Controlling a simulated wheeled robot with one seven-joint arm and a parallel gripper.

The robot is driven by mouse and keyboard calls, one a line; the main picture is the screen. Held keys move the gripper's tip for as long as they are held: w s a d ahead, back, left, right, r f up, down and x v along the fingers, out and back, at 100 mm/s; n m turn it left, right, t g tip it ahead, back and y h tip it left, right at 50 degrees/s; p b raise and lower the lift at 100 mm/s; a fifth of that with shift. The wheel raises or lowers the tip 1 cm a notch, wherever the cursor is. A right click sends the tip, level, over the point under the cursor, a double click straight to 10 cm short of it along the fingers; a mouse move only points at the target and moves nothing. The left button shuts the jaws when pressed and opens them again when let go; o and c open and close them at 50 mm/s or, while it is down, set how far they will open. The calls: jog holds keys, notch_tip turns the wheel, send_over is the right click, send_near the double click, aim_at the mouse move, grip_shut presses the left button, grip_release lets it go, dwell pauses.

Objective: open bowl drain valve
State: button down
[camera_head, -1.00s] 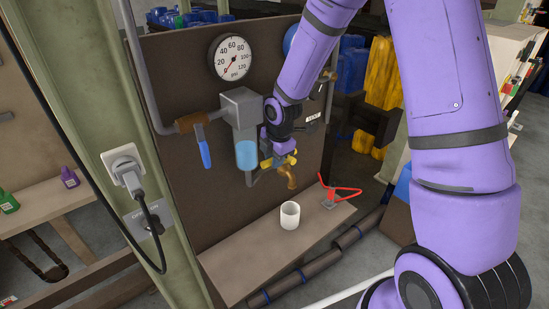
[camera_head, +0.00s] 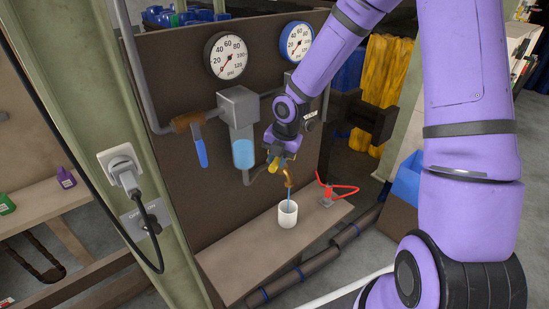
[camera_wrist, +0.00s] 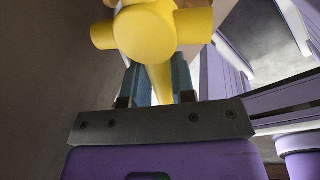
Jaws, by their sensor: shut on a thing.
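The filter bowl (camera_head: 243,153), clear with blue liquid, hangs under a grey block on the brown panel. A pipe leads from below it to a drain valve with a yellow handle (camera_head: 273,168) and a brass spout (camera_head: 288,178). A thin blue stream (camera_head: 290,197) runs from the spout into the white cup (camera_head: 288,216). My gripper (camera_head: 278,158) is at the valve, shut on the yellow handle. In the wrist view the handle (camera_wrist: 146,35) fills the top, its narrow lever running down between my two fingers (camera_wrist: 157,82). The fingertips are partly hidden behind it.
The cup stands on a wooden shelf (camera_head: 235,264) beside a red-handled object (camera_head: 337,190). A blue lever (camera_head: 200,151) and two gauges (camera_head: 227,54) are on the panel. A grey plug with a black cable (camera_head: 126,174) is on the left post.

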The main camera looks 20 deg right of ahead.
jog(key=shift+s+d+n+g, duration=0.2)
jog(key=shift+d+n, duration=0.15)
jog(key=shift+n, duration=0.75)
jog(key=shift+s+d+n+g, duration=0.1)
jog(key=shift+d+n+g, duration=0.2)
jog(key=shift+n, duration=0.8)
jog(key=shift+d, duration=0.1)
jog(key=c, duration=1)
grip_release()
jog(key=shift+o, duration=0.2)
